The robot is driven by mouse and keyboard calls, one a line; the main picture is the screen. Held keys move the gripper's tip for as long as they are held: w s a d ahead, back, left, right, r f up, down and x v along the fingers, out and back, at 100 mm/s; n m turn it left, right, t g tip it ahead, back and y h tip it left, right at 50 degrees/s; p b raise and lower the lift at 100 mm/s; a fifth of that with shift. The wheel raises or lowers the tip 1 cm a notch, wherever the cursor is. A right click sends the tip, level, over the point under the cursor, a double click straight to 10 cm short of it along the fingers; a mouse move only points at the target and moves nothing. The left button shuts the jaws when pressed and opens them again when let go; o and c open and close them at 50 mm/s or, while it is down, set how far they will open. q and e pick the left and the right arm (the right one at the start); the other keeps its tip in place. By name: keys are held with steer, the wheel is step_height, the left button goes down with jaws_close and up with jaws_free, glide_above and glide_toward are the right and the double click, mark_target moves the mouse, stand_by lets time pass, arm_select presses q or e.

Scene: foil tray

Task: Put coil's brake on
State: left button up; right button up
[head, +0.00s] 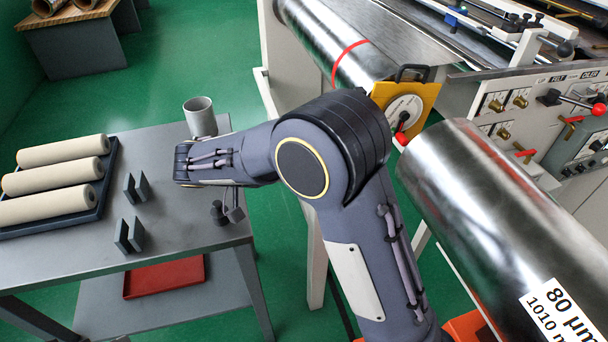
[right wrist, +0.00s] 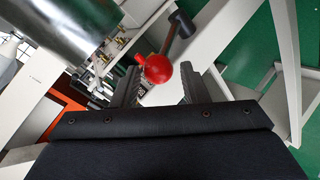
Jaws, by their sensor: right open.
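The coil (head: 485,205) is a large shiny metal roll on the right of the head view. What looks like the same roll fills the top left of the right wrist view (right wrist: 65,28). A lever with a red ball knob (right wrist: 158,68) and a black cylindrical end (right wrist: 183,23) shows in the right wrist view. My right gripper (right wrist: 168,80) is open, with the red knob between or just beyond its two fingertips. I cannot tell whether they touch it. My left gripper is not identifiable in these views.
A yellow plate (head: 427,98) stands by the coil's end. A control panel (head: 520,104) is at the right. A grey table (head: 165,235) holds a dark tray (head: 100,205) of beige rolls and a grey cup (head: 200,117). My arm crosses the middle. Green floor is open behind.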

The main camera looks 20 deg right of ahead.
steer(key=v, duration=0.4)
steer(key=shift+a+r, duration=0.1)
steer(key=shift+a, duration=0.1)
stand_by(0.3)
